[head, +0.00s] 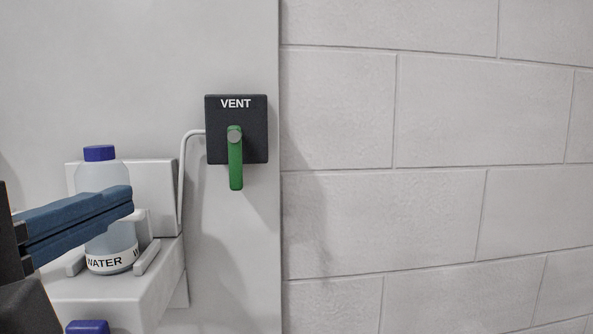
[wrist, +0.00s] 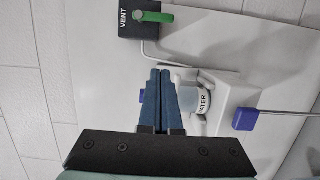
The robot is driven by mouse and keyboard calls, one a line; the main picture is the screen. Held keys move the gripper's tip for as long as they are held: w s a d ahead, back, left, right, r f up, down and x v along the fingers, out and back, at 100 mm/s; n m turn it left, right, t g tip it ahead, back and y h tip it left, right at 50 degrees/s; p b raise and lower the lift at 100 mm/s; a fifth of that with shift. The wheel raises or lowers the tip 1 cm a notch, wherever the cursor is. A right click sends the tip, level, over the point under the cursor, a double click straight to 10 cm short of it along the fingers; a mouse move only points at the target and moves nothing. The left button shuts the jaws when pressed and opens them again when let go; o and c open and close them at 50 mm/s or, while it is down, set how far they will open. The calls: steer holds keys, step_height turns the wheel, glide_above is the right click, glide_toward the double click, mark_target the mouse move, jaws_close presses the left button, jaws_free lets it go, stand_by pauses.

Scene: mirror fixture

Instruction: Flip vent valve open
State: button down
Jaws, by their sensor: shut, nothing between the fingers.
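The vent valve is a black square plate (head: 256,140) marked VENT on the pale panel, with a green lever (head: 236,168). The lever hangs straight down from its round pivot. In the wrist view the plate (wrist: 125,19) and the lever (wrist: 155,17) appear turned on their side at the top. My gripper (head: 130,202) is at the left of the head view, below and to the left of the valve and apart from it. Its blue fingers are together and empty; they also show in the wrist view (wrist: 160,72).
A water bottle (head: 105,262) with a blue cap stands in a white holder (head: 160,277), partly hidden behind my fingers. Another blue cap (head: 87,327) is at the bottom edge. A white tube (head: 182,170) runs down from the plate. The block wall (head: 430,110) at right is bare.

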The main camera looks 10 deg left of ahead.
mark_target(235, 158)
steer(key=shift+w, duration=0.1)
steer(key=w+d+b, duration=0.1)
steer(key=w+d, duration=0.2)
steer(key=w, duration=0.8)
steer(key=shift+d, duration=0.25)
